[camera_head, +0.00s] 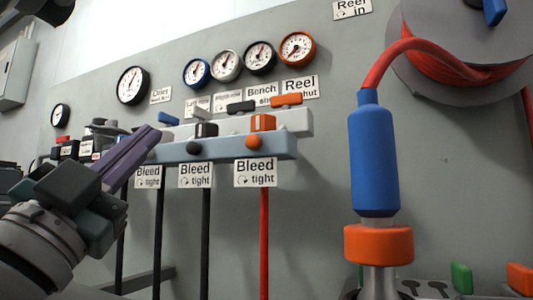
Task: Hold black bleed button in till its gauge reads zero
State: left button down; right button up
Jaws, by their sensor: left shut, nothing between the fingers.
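The black bleed button (193,148) is a round dark knob on the front of the grey-blue manifold (225,150), below a black block (206,130). The black-rimmed gauge (260,57) is above; its needle points up, slightly right, and its numbers are too small to read. My left gripper (152,137) is shut and empty, its purple-grey fingers pointing up and right. Its tips show just left of the black button, with a small gap in the picture. The fingers cover the manifold's left part. My right gripper is not in view.
An orange bleed button (254,142) sits right of the black one. Bleed labels (195,175) and hoses hang below. Blue (197,72), silver (227,65) and orange-red (298,48) gauges line the wall. A blue hose fitting (374,160) stands at right under a reel (465,60).

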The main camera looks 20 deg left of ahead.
pick_arm(q)
jog(key=shift+w+d, duration=0.2)
jog(key=shift+w, duration=1.85)
jog(key=shift+w, duration=0.15)
dwell(0.4)
jog(key=shift+w, duration=0.25)
jog(key=shift+w, duration=0.5)
dwell(0.6)
jog(key=shift+s, duration=0.1)
dwell(2.1)
jog(key=shift+s+p, duration=0.45)
jog(key=shift+s, duration=0.4)
jog(key=shift+s+a+p, duration=0.2)
jog(key=shift+s+p, duration=0.8)
jog(key=shift+s, duration=1.5)
